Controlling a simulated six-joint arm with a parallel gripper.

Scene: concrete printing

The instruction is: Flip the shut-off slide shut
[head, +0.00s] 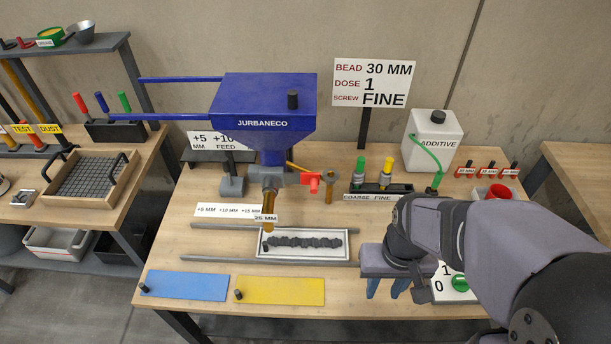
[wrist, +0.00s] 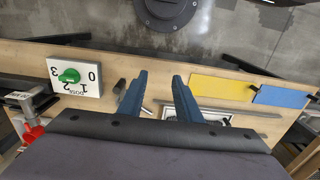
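The blue hopper (head: 265,105) marked JURBANECO stands at the table's middle, with a grey outlet and a brown nozzle (head: 269,205) below it. A red handle (head: 313,182) sticks out to the right of the grey outlet; it seems to be the shut-off slide.
A white tray (head: 344,254) with a dark bead lies below the nozzle. The white dial box with a green knob (head: 460,283) is beside my gripper. Blue (head: 186,286) and yellow (head: 282,290) plates lie at the front. Screw holders and an additive bottle (head: 432,140) stand behind.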

